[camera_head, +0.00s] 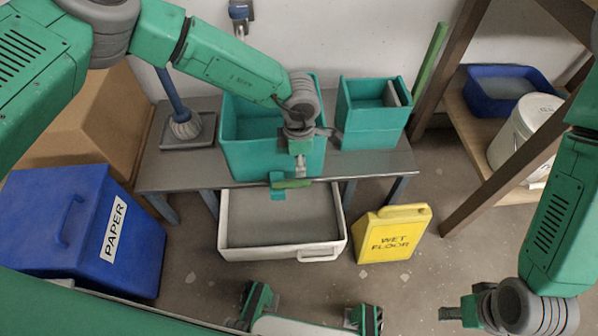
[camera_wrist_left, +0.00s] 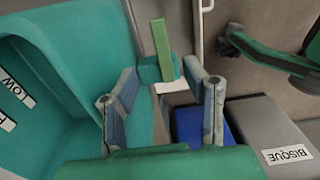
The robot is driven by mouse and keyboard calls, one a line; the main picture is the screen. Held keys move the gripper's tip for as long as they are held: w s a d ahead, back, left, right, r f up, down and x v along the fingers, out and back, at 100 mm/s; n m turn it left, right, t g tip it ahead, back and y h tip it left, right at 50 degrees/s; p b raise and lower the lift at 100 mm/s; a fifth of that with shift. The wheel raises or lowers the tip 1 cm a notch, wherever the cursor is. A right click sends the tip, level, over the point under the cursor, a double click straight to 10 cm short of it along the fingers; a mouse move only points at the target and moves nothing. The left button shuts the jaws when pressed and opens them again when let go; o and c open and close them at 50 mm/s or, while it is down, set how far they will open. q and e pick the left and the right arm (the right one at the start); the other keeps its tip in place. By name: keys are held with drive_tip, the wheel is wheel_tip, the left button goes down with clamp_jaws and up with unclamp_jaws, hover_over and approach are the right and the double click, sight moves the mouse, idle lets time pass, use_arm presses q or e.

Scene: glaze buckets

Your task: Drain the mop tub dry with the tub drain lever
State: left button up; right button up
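The teal mop tub (camera_head: 240,160) stands on the grey bench, partly hidden by my left arm. Its inside looks darker lower down; I cannot tell the liquid level. At its front low edge is the drain valve (camera_head: 277,193) with the green tub drain lever (camera_head: 292,183), lying sideways in the head view. In the left wrist view the lever (camera_wrist_left: 161,45) shows beyond and between my fingers. My left gripper (camera_head: 300,170) is open and empty, just above the lever; its parted fingers show in the wrist view (camera_wrist_left: 163,85). My right gripper (camera_head: 450,314) is low at the right, its opening unclear.
A white-rimmed tray (camera_head: 232,252) sits on the floor under the valve. A yellow wet floor sign (camera_head: 393,235) stands right of it, a blue paper bin (camera_head: 75,230) left. A smaller teal bucket (camera_head: 372,125) and a mop (camera_head: 185,127) are on the bench (camera_head: 170,172).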

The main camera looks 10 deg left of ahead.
use_arm(q)
drive_tip(key=shift+r, duration=1.3)
